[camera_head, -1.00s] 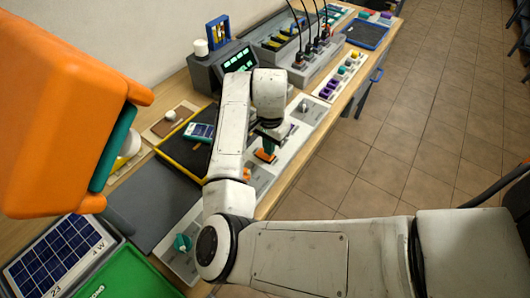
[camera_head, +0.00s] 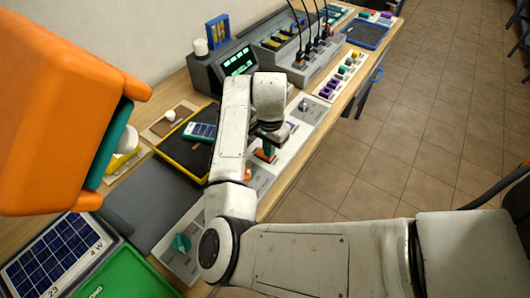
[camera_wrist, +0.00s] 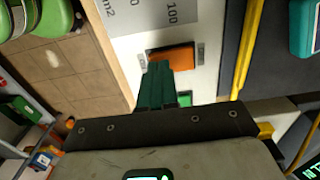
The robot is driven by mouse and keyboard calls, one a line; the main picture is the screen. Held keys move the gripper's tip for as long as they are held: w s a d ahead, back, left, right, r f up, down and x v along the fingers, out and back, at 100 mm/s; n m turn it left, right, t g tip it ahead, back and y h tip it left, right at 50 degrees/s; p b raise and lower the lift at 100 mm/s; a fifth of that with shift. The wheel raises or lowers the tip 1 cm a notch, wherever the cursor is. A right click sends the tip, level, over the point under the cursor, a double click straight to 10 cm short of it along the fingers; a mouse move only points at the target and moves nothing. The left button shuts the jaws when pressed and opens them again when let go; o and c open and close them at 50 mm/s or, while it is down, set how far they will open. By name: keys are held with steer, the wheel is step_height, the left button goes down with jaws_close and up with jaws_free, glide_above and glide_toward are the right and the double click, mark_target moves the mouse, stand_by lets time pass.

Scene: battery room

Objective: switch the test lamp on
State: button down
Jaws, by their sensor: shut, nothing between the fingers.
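My gripper shows in the head view (camera_head: 268,150) and the wrist view (camera_wrist: 157,75). Its green fingers are shut with nothing between them. They point down at an orange rocker switch on the pale panel along the bench's front edge. In the wrist view the orange switch (camera_wrist: 172,55) lies right at the fingertips, which cover part of it; I cannot tell whether they touch. In the head view the fingers and arm mostly hide the orange switch (camera_head: 260,155). A yellow-based thing with a white dome (camera_head: 128,150), possibly the test lamp, is partly hidden at left; I see no clear glow.
The pale panel (camera_head: 307,113) also carries a teal knob (camera_head: 181,243). A black tray with yellow edges (camera_head: 178,160) holds a small device. A grey unit with a green display (camera_head: 238,63) stands behind. A large orange shape blocks the upper left. Tiled floor is free at right.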

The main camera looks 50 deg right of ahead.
steer(key=shift+f, duration=0.3)
step_height(320, 180, up, 5)
steer(key=p, duration=0.4)
steer(key=shift+r+p, duration=0.45)
steer(key=shift+r, duration=0.65)
